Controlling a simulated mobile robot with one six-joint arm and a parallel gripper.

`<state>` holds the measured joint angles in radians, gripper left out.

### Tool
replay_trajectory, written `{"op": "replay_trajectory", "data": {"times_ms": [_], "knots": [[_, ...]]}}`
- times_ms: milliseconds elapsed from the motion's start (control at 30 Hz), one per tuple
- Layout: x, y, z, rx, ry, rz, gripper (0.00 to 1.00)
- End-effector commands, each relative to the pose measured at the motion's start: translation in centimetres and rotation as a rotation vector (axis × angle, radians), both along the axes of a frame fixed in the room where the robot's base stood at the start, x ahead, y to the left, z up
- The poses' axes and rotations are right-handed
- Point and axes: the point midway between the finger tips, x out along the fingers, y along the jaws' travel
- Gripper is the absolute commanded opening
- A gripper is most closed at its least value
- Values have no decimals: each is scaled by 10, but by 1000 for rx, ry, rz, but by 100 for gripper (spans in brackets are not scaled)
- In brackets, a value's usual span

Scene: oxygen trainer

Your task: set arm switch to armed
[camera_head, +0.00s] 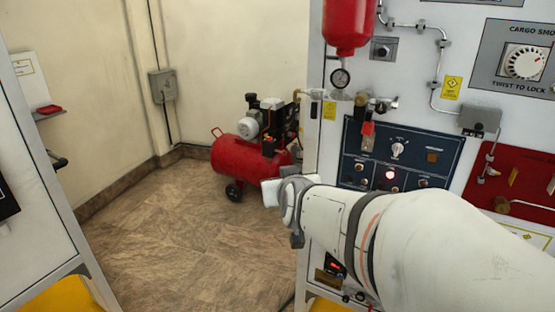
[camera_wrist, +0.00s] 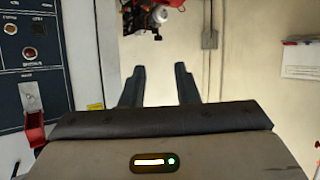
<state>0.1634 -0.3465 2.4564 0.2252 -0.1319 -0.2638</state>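A dark blue control panel (camera_head: 350,165) is on the white rack at right in the head view. At its upper left is a switch with a silver plate (camera_head: 368,144) and a red guard (camera_head: 368,128) that appears raised above it. In the wrist view the silver plate (camera_wrist: 31,96) and red guard (camera_wrist: 36,130) show at the left edge. The lever's position and its label are too small to read. My gripper (camera_head: 270,191) is in front of the rack, left of and below the switch. Its fingers (camera_wrist: 158,75) are apart with nothing between them, not touching the panel.
A red compressor (camera_head: 240,158) stands on the floor behind. Open floor lies to the left.

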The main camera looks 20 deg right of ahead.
Motion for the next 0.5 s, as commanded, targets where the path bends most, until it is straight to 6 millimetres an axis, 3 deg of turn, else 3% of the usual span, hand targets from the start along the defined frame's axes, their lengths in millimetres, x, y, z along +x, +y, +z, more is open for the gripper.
{"op": "replay_trajectory", "data": {"times_ms": [33, 167, 300, 500], "knots": [[8, -23, -20, -45, -67, -70, 28], [19, -72, -20, -167, -274, -216, 28], [10, -119, -18, -316, -449, -390, 28], [-14, -159, -15, -480, -584, -577, 28]]}}
